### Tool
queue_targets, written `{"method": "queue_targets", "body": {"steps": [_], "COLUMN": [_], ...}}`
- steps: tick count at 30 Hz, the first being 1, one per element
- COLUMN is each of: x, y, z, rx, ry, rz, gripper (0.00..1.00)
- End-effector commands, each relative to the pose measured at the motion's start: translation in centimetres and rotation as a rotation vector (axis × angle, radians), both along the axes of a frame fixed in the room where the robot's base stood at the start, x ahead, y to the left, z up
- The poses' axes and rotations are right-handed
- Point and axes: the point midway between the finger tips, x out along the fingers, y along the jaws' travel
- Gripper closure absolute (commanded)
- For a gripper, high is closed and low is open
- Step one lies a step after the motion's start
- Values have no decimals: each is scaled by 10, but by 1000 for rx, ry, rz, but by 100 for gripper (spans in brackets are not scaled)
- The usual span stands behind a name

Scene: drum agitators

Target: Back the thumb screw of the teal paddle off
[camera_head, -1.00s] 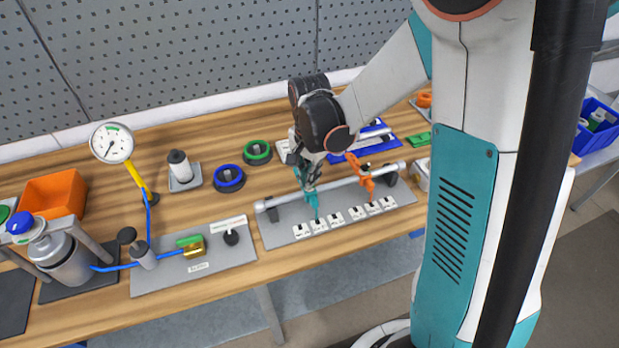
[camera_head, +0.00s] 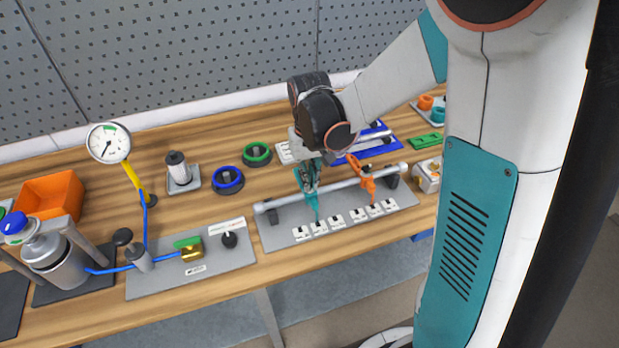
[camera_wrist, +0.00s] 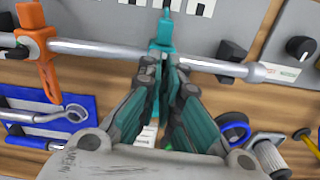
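The teal paddle (camera_head: 315,206) hangs on the horizontal grey shaft (camera_head: 342,184), its tip pointing to the white labels on the plate below. It also shows in the wrist view (camera_wrist: 161,31), where its hub is around the shaft. My gripper (camera_wrist: 167,65) is right at the hub, on the side away from the labels. It also shows at the paddle in the head view (camera_head: 307,180). Its fingertips are close together with only a narrow gap. The thumb screw is hidden at the fingertips, so I cannot tell whether they press on it.
An orange paddle (camera_head: 366,182) is on the same shaft to the right. A blue tray with wrenches (camera_wrist: 62,112) lies behind the shaft. A blue ring (camera_head: 228,178) and a green ring (camera_head: 257,153) stand to the left. A black knob (camera_head: 229,239) is on the neighbouring plate.

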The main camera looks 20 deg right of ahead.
Motion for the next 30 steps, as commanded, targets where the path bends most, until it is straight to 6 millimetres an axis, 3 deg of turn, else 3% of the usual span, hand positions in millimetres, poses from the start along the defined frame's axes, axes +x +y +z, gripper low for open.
{"method": "queue_targets", "body": {"steps": [30], "x": [-2], "y": [1], "z": [-2], "rx": [0], "ry": [3], "rz": [909], "gripper": [100]}}
